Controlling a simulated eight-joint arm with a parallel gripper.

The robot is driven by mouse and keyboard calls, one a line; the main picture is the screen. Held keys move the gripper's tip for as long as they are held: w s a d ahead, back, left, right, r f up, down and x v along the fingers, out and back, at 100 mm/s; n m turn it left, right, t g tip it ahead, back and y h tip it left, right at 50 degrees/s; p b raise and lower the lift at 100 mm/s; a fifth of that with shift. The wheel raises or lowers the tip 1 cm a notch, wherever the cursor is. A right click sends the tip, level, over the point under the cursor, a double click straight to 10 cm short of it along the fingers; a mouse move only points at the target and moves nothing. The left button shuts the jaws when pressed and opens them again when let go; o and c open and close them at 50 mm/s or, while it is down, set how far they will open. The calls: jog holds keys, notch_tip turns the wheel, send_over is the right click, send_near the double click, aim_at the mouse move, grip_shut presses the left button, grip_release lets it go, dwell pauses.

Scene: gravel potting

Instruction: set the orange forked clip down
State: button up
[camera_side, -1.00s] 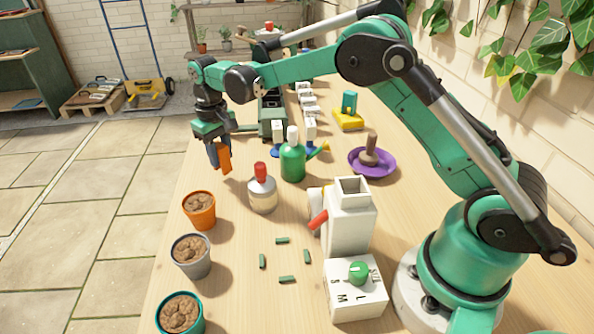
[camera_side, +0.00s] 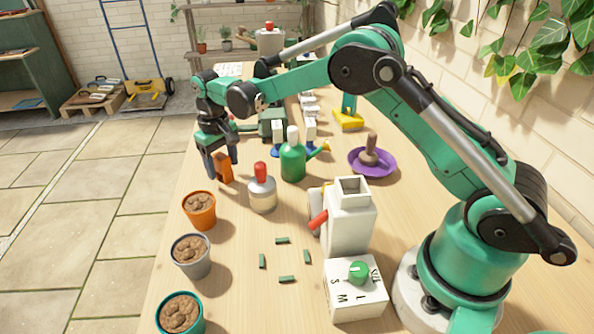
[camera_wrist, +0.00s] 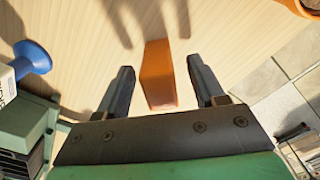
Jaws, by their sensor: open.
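The orange forked clip (camera_side: 223,168) stands upright on the wooden bench near its left edge, behind the orange pot. It also shows in the wrist view (camera_wrist: 158,75) as an orange block between the two fingers. My gripper (camera_side: 222,170) is open around the clip, with a gap between the clip and each finger in the wrist view (camera_wrist: 160,82). The fork of the clip cannot be made out from these angles.
An orange pot of soil (camera_side: 199,209) stands just in front, with grey (camera_side: 191,256) and teal (camera_side: 180,313) pots nearer. A red-topped jar (camera_side: 262,190) and green bottle (camera_side: 292,160) stand to the right. The bench edge is close on the left.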

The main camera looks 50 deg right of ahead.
aim_at(221, 156)
notch_tip(221, 156, up, 12)
jog(key=shift+f, duration=0.25)
jog(key=s+r+t, duration=0.2)
jog(key=s+r, duration=0.3)
jog(key=s+f+t, duration=0.2)
jog(key=s, duration=0.5)
jog(key=s+d+f+t, duration=0.1)
jog(key=s+f+t, duration=0.2)
jog(key=s, duration=0.4)
dwell(0.4)
